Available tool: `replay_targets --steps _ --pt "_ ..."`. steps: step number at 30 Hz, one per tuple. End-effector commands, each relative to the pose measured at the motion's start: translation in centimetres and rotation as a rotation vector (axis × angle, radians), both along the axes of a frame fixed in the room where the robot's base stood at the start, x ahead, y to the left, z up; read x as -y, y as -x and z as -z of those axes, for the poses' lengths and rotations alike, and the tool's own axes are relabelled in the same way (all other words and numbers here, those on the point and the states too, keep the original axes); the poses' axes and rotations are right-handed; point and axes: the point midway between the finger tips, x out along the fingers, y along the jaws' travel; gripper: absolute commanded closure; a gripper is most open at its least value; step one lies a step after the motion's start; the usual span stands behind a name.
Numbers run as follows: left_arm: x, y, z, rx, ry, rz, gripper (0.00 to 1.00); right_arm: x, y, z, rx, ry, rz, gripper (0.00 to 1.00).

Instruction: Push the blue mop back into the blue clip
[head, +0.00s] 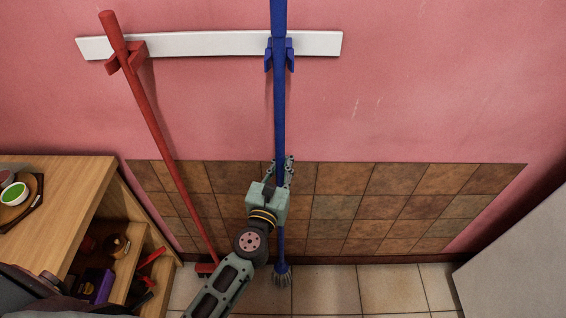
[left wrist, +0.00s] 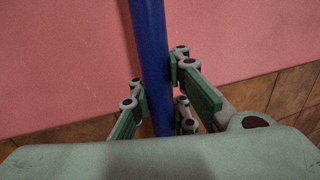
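The blue mop (head: 279,120) stands nearly upright against the wall, its grey head (head: 282,277) low on the floor. Its handle also crosses the left wrist view (left wrist: 150,50). The blue clip (head: 290,52) is on the white rail; the handle passes between its two prongs as seen from the head. I cannot tell how deep it sits in the clip. My left gripper (head: 281,172) is around the handle below the clip, near the top of the tiles. In the left wrist view its fingers (left wrist: 156,86) lie against both sides of the handle. My right gripper is out of view.
A red broom (head: 150,100) leans in a red clip (head: 126,58) on the white rail (head: 205,43), to the left. A wooden shelf unit (head: 75,185) with bowls and other items stands at the left. A pale panel (head: 520,255) is at the lower right. The floor between is clear.

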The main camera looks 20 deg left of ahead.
Motion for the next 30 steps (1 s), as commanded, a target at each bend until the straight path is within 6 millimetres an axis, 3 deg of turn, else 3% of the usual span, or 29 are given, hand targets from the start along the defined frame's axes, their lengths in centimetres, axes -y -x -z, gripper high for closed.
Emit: replay_targets --steps 14,30 --pt "-0.1 -0.2 -0.2 0.003 0.000 -0.001 1.00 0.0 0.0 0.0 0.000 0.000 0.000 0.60" --pt "-0.5 -1.8 -0.2 0.004 0.000 0.000 1.00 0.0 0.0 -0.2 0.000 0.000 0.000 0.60"
